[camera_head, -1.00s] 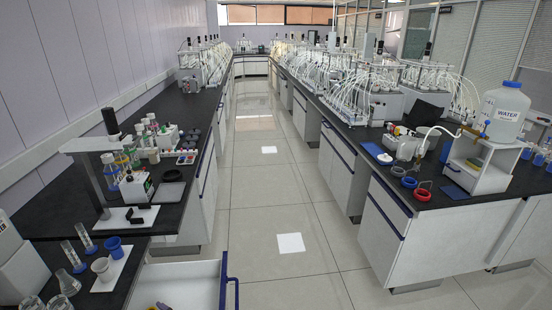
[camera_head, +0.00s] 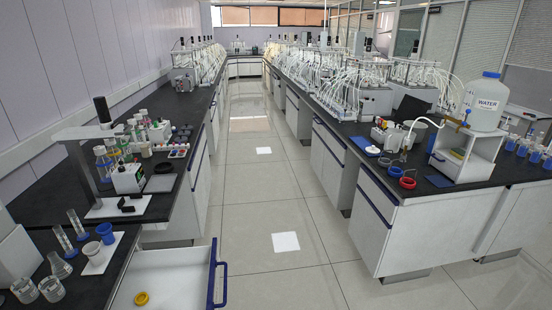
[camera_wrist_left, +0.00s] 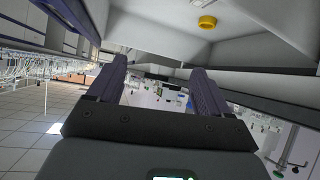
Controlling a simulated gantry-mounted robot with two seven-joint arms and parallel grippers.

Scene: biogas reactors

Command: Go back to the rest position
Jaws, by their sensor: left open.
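My left gripper (camera_wrist_left: 161,95) shows in the left wrist view, its two dark fingers apart with nothing between them. It does not show in the head view. The wrist view is steeply tilted. An open white drawer with a blue handle (camera_head: 217,275) lies at the bottom left of the head view. A yellow ring (camera_head: 142,298) lies in it; a yellow ring also shows in the left wrist view (camera_wrist_left: 207,22), apart from the fingers. My right gripper is in neither view.
Left bench: a blue cup (camera_head: 105,233), a beaker (camera_head: 94,252), flasks and a stand (camera_head: 80,165). Right bench: a water bottle (camera_head: 486,103) on a white shelf and rings (camera_head: 407,183). The tiled aisle (camera_head: 260,210) between the benches is clear.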

